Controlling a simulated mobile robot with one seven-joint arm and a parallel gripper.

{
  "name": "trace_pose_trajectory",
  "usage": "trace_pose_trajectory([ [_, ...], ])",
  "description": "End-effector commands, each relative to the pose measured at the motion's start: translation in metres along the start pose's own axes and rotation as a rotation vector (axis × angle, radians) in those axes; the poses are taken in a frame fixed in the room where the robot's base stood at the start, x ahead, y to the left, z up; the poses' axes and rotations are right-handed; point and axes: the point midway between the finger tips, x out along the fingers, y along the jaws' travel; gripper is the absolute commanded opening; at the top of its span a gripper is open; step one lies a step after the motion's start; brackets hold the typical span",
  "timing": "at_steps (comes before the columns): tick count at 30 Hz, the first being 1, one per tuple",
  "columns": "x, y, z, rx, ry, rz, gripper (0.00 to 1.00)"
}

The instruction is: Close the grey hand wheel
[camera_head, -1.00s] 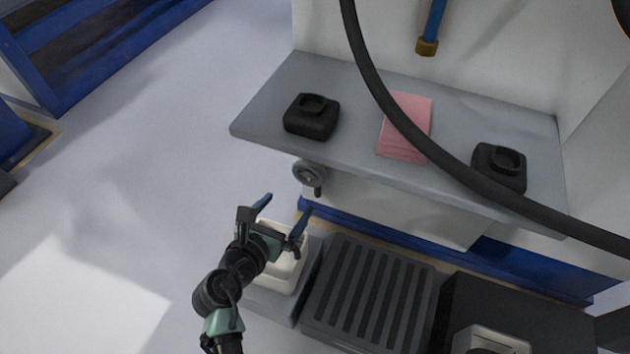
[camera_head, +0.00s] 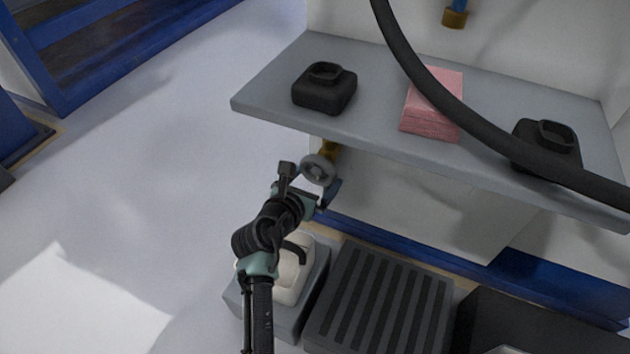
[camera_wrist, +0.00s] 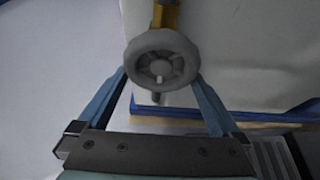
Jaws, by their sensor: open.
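The grey hand wheel (camera_head: 318,170) is a small round spoked wheel below the front left part of the grey shelf. It sits on a brass-coloured fitting (camera_head: 330,149). In the wrist view the wheel (camera_wrist: 162,59) faces me, with its rim, hub and a small handle peg showing. My gripper (camera_head: 310,180) is right at the wheel in the head view, partly covering its lower side. In the wrist view my open blue fingers (camera_wrist: 162,85) stand left and right of the wheel's lower part. I cannot tell whether they touch the rim.
The grey shelf (camera_head: 250,101) overhangs the wheel and carries two black holders (camera_head: 325,88) and a pink stack (camera_head: 431,118). A thick black hose (camera_head: 410,62) crosses in front. A white container (camera_head: 290,272) and a ribbed dark box (camera_head: 375,305) stand below. Floor at left is clear.

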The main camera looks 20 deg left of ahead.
Motion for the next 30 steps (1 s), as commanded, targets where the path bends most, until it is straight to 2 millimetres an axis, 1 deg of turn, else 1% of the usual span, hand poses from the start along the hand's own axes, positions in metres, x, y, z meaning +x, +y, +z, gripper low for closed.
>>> trace_pose_trajectory([
  [3,-0.0002,0.0000,0.0005,0.000,0.000,0.000,1.00],
  [4,-0.0002,0.0000,0.0005,0.000,0.000,0.000,0.98],
  [13,-0.0004,0.0001,0.0004,0.000,-0.001,0.000,0.44],
  [23,-0.0014,0.0002,0.0024,0.042,0.000,0.017,0.44],
  [30,-0.0024,0.0013,0.0039,0.177,0.002,0.072,0.44],
])
